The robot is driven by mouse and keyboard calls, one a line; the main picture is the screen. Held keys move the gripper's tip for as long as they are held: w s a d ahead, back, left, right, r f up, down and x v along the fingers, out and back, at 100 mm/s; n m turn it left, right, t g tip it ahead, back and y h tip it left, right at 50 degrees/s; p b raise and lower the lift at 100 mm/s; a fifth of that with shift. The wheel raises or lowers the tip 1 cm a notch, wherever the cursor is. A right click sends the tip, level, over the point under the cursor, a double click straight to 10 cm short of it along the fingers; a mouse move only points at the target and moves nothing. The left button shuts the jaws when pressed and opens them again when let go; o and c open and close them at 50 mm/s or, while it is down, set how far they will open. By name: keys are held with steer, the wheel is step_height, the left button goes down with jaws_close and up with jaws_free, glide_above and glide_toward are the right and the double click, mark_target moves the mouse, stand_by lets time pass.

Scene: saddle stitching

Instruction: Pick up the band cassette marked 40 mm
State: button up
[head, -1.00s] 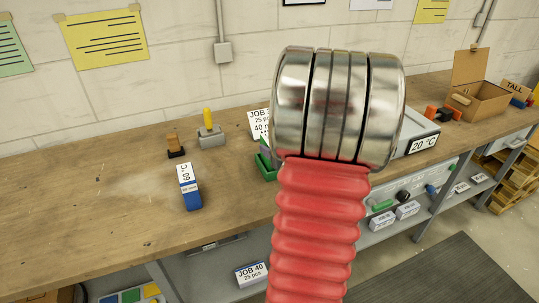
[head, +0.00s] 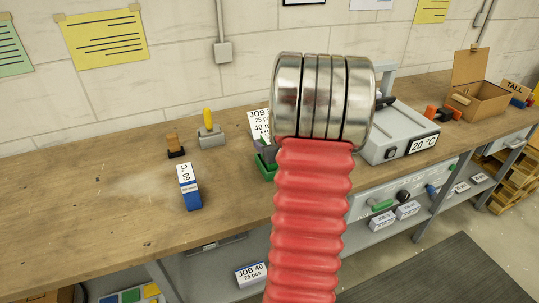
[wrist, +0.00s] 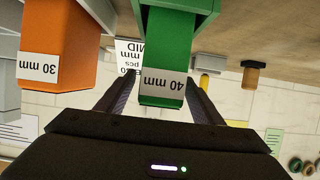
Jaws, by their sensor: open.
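In the wrist view, which is upside down, a green cassette (wrist: 165,55) carries a white label reading 40 mm. My gripper (wrist: 160,82) is open, with one dark finger on each side of the cassette's labelled end. I cannot tell whether the fingers touch it. An orange cassette (wrist: 58,45) marked 30 mm stands to the left in that view. In the head view my gripper is mostly hidden behind my metal-and-red arm; a green piece (head: 265,168) shows just left of the arm.
A job card (head: 260,124) stands behind the green piece. A blue and white box (head: 188,187), a yellow-handled tool (head: 208,130) and a small brown-handled item (head: 174,146) stand on the bench (head: 90,205). A grey machine reading 20 °C (head: 400,133) is right of my arm.

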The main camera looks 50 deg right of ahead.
steer(key=shift+x, duration=1.7)
steer(key=shift+c, duration=0.4)
steer(key=shift+r, duration=0.1)
steer(key=c, duration=1.3)
